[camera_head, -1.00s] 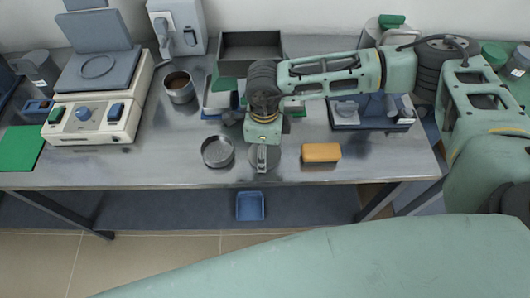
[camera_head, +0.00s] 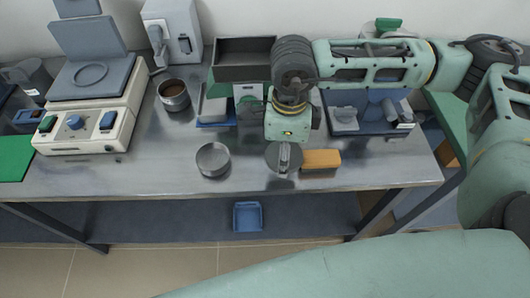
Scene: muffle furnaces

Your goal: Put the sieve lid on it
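The sieve (camera_head: 213,160) is a round, open-topped metal pan standing near the front edge of the steel bench. The sieve lid (camera_head: 272,157) is a flat grey disc to its right. My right gripper (camera_head: 284,158) points down over the middle of the lid. Its narrow fingers look closed on the lid's middle; the grip point itself is hidden. The lid seems to hang a little above the bench, with a dark shadow below it, and overlaps the left end of the orange block in the picture. My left gripper is not in view.
The orange block (camera_head: 322,159) lies right of the lid. A brown-filled metal cup (camera_head: 173,95), a cream device with knobs (camera_head: 90,125) and a dark open tray (camera_head: 244,58) stand behind. The bench between sieve and lid is clear. A blue tray (camera_head: 247,216) lies lower down.

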